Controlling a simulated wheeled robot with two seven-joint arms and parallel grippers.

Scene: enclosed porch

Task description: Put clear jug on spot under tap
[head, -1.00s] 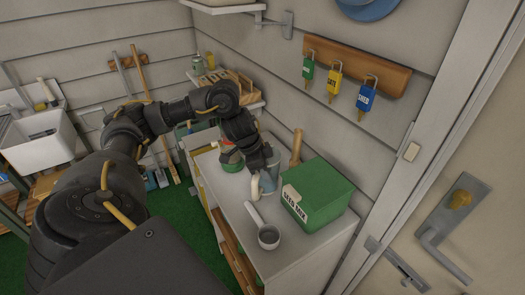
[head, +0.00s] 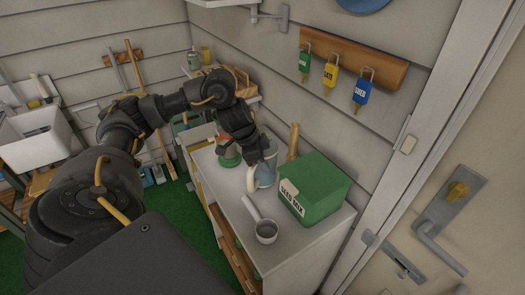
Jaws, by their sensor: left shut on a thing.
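My right gripper is out of view.
The white cabinet top (head: 222,184) also bears a green seed box (head: 318,190), a grey scoop (head: 266,232) and a red-and-green item (head: 228,155). Long-handled tools (head: 150,110) lean on the back wall. Green floor (head: 185,230) is open between cabinet and sink.

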